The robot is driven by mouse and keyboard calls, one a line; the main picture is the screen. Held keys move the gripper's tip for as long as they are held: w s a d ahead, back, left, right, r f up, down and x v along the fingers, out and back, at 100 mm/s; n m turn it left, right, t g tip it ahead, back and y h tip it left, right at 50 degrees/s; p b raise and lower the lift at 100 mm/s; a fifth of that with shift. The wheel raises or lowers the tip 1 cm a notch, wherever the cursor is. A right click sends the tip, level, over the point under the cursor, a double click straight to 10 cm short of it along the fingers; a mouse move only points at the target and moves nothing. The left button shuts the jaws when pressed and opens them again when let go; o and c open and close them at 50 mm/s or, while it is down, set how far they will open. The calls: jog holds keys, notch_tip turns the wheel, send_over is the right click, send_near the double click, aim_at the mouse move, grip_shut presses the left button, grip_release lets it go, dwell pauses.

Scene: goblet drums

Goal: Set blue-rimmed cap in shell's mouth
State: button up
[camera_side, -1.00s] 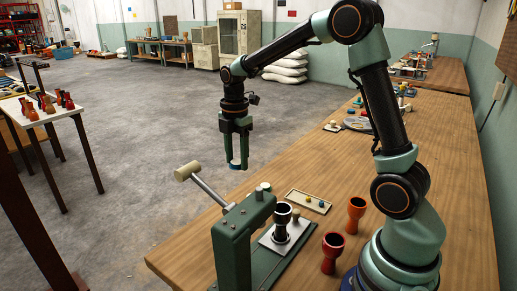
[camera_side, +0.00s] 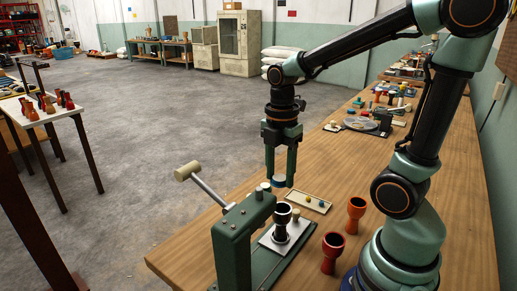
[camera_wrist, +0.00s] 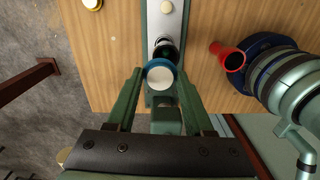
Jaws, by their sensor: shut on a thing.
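The cap, white with a blue rim (camera_wrist: 161,76), is between the fingertips of my gripper (camera_side: 280,182). My gripper is shut on it and holds it in the air. The black shell (camera_side: 283,218) stands upright on a pale plate (camera_side: 291,236) at the green press, its mouth facing up. In the side view the cap appears above the shell's mouth, with a gap between them. In the wrist view the cap covers part of the shell (camera_wrist: 164,46), whose dark mouth shows just beyond it.
The green press (camera_side: 233,240) with its lever (camera_side: 188,172) stands beside the shell. A shallow tray (camera_side: 298,194) with small pieces lies behind it. A red goblet (camera_side: 333,249) and an orange goblet (camera_side: 356,213) stand to the right, near my base.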

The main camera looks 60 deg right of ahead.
jog(key=shift+s+a+f, duration=0.1)
jog(key=shift+s+f, duration=0.3)
jog(key=shift+s, duration=0.2)
jog(key=shift+f, duration=2.6)
jog(key=shift+f, duration=0.25)
jog(key=o, duration=1.6)
jog(key=shift+r, duration=3.05)
